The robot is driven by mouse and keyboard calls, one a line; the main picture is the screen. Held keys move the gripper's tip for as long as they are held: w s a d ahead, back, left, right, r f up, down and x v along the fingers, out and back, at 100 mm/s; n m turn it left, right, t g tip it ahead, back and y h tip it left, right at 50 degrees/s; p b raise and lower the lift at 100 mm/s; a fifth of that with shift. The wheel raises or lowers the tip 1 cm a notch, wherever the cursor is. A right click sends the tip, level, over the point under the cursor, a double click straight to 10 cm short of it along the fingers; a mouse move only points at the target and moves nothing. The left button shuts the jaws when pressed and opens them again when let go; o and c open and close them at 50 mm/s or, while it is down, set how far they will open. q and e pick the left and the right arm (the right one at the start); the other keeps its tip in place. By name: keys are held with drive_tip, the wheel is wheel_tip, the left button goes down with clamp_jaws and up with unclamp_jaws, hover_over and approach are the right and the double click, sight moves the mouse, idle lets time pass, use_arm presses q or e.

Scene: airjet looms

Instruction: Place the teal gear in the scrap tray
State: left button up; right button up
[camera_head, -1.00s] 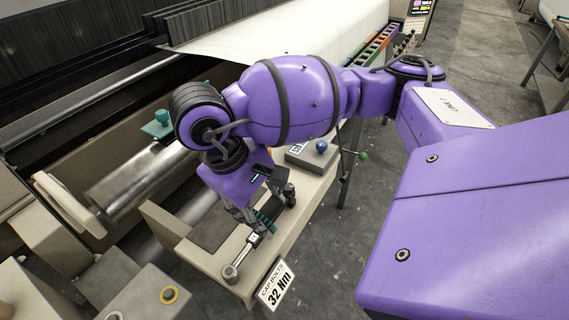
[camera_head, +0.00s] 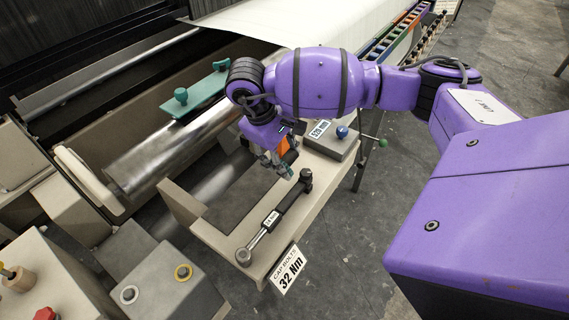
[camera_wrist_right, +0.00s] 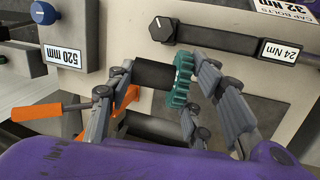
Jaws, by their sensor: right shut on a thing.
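My right gripper (camera_head: 280,168) is above the beige bench, near the top end of the torque wrench. In the right wrist view its fingers (camera_wrist_right: 165,88) are shut around a teal gear (camera_wrist_right: 182,80) and a dark cylinder beside it. The gear's toothed edge lies against the right-hand finger, and the cylinder reaches toward the left-hand finger. I cannot tell whether the cylinder is part of the gear. In the head view the gear is mostly hidden by the gripper. I cannot make out a thing that is clearly the scrap tray. My left gripper is out of view.
The torque wrench (camera_head: 275,218) lies along the bench, beside a dark recessed area (camera_head: 232,196). A grey block marked 520 mm (camera_head: 345,152) with a blue knob stands to the right. An orange-handled tool (camera_wrist_right: 38,112) is close to the fingers. The loom roller (camera_head: 150,163) runs on the left.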

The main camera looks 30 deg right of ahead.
drive_tip(key=shift+w+d+f, duration=0.3)
drive_tip(key=shift+w+f, duration=0.3)
drive_tip(key=shift+f, duration=1.7)
drive_tip(key=shift+f, duration=0.25)
drive_tip(key=o, duration=1.2)
drive_tip(key=shift+o, duration=0.2)
